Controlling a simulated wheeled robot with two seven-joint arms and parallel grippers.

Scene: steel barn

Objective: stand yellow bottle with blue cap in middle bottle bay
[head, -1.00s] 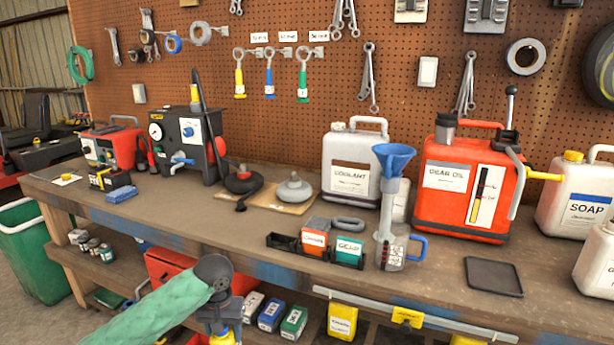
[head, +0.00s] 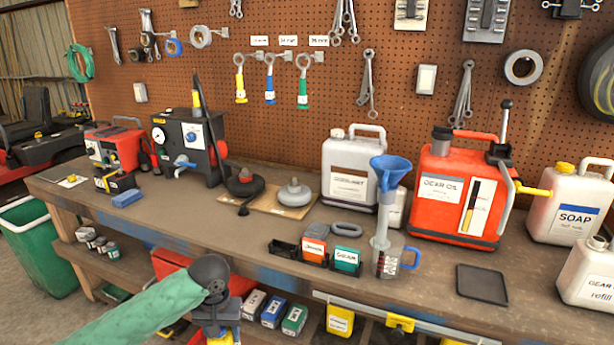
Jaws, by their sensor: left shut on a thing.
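My left gripper (head: 218,326) is at the bottom of the head view, in front of the bench edge, pointing down. It is shut on a yellow thing (head: 221,341), apparently the yellow bottle; only a small part shows, and the picture's lower edge cuts it off. Its blue cap cannot be clearly made out. A black rack (head: 283,249) sits near the bench's front edge, with an orange container and a teal container in it and an open space at its left end. I cannot tell whether this rack has the middle bottle bay. My right gripper is not in view.
The wooden bench (head: 190,235) has free room at its left front. A measuring jug with a blue funnel (head: 391,172) stands right of the rack. A dark flat tray (head: 482,285) lies farther right. Several small boxes (head: 272,311) stand on the shelf below.

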